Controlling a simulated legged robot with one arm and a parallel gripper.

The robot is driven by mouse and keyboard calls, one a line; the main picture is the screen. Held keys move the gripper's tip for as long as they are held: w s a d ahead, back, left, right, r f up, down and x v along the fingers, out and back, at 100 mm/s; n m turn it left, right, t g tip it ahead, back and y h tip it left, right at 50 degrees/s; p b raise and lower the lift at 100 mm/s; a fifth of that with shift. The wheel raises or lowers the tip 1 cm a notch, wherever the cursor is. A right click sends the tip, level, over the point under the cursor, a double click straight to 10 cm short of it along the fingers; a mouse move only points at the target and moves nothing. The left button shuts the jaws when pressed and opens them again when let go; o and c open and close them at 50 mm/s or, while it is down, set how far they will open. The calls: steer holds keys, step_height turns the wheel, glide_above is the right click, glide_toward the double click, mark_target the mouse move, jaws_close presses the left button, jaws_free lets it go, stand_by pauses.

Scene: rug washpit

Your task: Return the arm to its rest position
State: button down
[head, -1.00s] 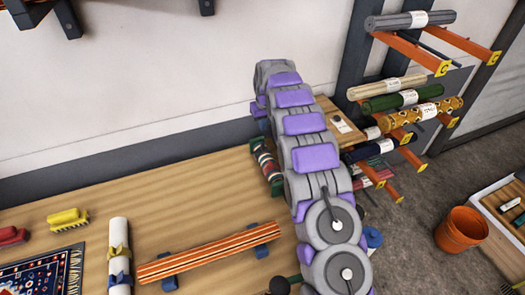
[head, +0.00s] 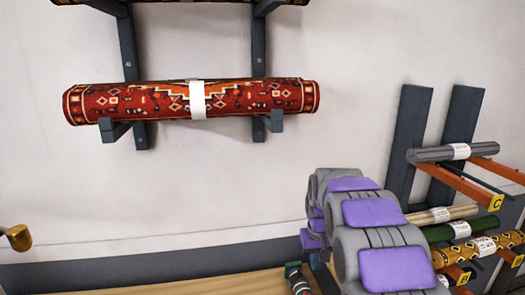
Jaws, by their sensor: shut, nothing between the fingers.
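My arm (head: 372,225), grey with purple pads, rises from the bottom edge right of centre in the head view. Its links reach away from me toward the back wall, and the far end bends downward. My gripper does not show; the far end of the arm is hidden behind its own links. The near part of the arm is cut off by the bottom edge.
A rolled red patterned rug (head: 245,100) lies on dark wall brackets. At right, a rack with orange arms (head: 465,185) holds a grey roll (head: 438,154), a green roll (head: 465,229) and others, close to the arm. A wooden surface (head: 200,283) runs along the bottom.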

steer(key=s+a+m+g, duration=0.1)
steer(key=s+g, duration=0.1)
steer(key=s, duration=4)
steer(key=shift+s+r+g, duration=0.15)
steer(key=shift+g, duration=0.15)
